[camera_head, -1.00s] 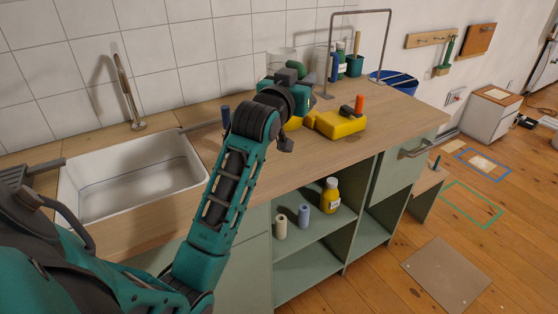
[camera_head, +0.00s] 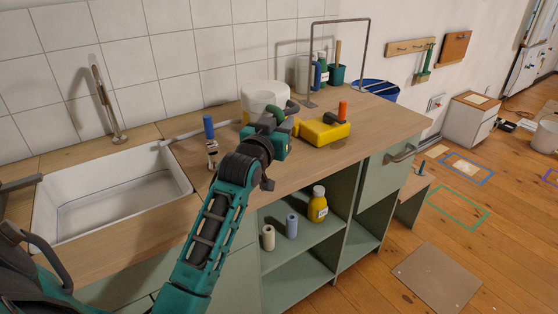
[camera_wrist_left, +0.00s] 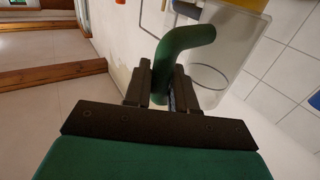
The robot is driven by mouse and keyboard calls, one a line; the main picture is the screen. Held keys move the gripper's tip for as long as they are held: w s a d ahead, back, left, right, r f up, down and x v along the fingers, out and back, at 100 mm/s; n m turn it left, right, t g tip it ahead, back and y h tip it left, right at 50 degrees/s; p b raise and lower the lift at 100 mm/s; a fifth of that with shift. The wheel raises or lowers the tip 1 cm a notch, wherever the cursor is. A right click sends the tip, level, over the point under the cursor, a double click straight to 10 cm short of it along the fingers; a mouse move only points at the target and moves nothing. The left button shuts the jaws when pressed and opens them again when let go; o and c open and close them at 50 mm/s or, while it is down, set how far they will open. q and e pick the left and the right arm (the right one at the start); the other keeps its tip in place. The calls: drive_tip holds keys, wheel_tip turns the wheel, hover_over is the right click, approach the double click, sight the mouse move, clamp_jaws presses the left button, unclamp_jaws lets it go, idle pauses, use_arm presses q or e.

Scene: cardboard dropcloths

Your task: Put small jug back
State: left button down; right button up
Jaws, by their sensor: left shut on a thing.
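The small jug (camera_head: 264,94) shows in the head view as a pale, rounded vessel at the back of the wooden counter, left of the yellow box. Its dark green handle (camera_wrist_left: 183,48) lies between the fingers in the left wrist view, with the clear jug wall (camera_wrist_left: 228,62) beyond it. My left gripper (camera_head: 284,116) is shut on the handle, at the jug's front right. The gripper and wrist hide part of the jug's lower side. I cannot tell whether its base touches the counter. My right gripper is not in view.
A yellow box (camera_head: 322,131) lies just right of the gripper. A blue-topped item (camera_head: 209,127) stands left of the jug, near the sink (camera_head: 115,192). A metal frame (camera_head: 313,62) and several bottles stand behind. The counter's right end (camera_head: 398,117) is clear.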

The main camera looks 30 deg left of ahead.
use_arm(q)
wheel_tip(320, 180, down, 5)
drive_tip(key=shift+f+b, duration=0.1)
drive_tip(key=shift+b, duration=0.2)
wheel_tip(320, 180, down, 3)
drive_tip(key=shift+f, duration=0.2)
drive_tip(key=c, duration=0.9)
unclamp_jaws()
drive_tip(key=shift+f, duration=0.1)
